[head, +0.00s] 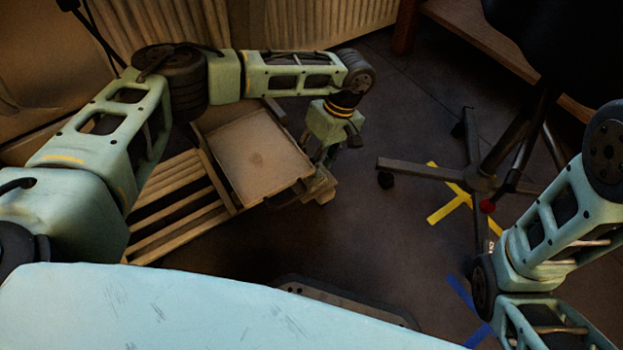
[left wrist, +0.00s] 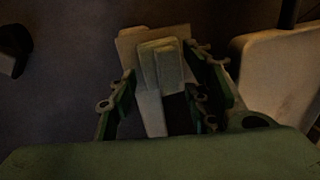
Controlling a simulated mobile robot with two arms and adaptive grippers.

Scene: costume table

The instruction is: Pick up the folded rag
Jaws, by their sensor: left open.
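My left gripper (head: 322,168) hangs pointing down beside the near right corner of a tan square-topped piece. In the left wrist view my left gripper (left wrist: 160,85) is open, with one finger on each side of a pale layered piece (left wrist: 162,62). This looks like the folded rag; it also shows in the head view as a small beige shape (head: 320,189) under the gripper. I cannot tell whether the fingers touch it. A flat light piece extends beneath and behind it. The right arm shows at the right edge, but its gripper is out of view.
The tan square-topped piece (head: 258,150) and a slatted wooden rack (head: 176,212) stand left of the gripper. A wheeled chair base (head: 480,183) stands to the right, with yellow tape (head: 448,208) on the floor. A radiator (head: 325,22) is behind. Dark floor lies between.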

